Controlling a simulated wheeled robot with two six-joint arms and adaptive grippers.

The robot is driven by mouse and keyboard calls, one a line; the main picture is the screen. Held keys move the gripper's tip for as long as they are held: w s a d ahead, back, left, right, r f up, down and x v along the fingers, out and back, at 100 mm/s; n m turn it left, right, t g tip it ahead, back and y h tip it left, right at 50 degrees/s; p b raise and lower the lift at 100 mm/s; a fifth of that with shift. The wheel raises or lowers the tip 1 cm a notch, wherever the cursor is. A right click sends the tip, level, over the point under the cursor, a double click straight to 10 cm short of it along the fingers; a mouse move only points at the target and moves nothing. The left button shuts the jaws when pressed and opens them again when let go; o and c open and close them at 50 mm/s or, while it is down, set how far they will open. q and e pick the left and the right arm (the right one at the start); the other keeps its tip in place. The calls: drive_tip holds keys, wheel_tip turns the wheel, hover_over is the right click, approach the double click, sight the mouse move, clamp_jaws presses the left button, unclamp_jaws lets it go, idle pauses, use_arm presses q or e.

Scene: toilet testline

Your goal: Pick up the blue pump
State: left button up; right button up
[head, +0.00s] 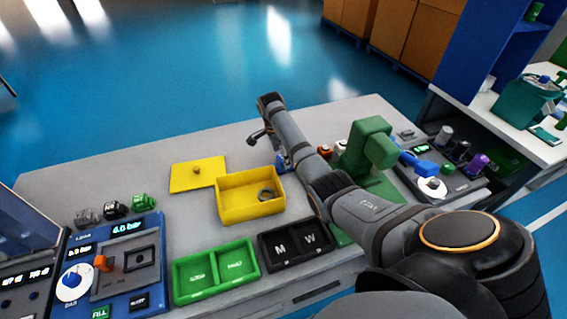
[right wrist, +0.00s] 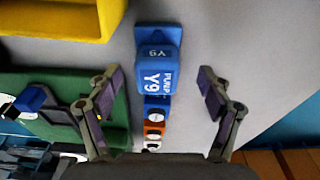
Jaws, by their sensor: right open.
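The blue pump (right wrist: 153,62), marked "PUMP Y9", stands on the grey bench top in the right wrist view. In the head view a small part of it (head: 281,162) shows beside my right arm, which hides the rest. My right gripper (right wrist: 158,80) is open, with one finger on each side of the pump in the picture and a clear gap to both. Nothing is held. In the head view my right gripper (head: 255,138) hangs over the far part of the bench, with its fingers partly hidden. My left gripper is not in view.
A yellow open box (head: 235,210) with a ring inside stands close to the pump, its yellow lid (head: 198,175) beyond it. A green stand (head: 370,148) and a row of small parts (right wrist: 153,130) are near. Green (head: 208,290) and black (head: 268,258) trays sit in front.

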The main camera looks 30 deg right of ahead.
drive_tip(key=f, duration=0.2)
drive_tip(key=shift+s+d+f, duration=0.3)
drive_tip(key=shift+f, duration=0.05)
drive_tip(key=shift+w+f, duration=0.1)
drive_tip(key=shift+f, duration=0.35)
drive_tip(key=shift+r, duration=0.1)
drive_tip(key=c, duration=1.6)
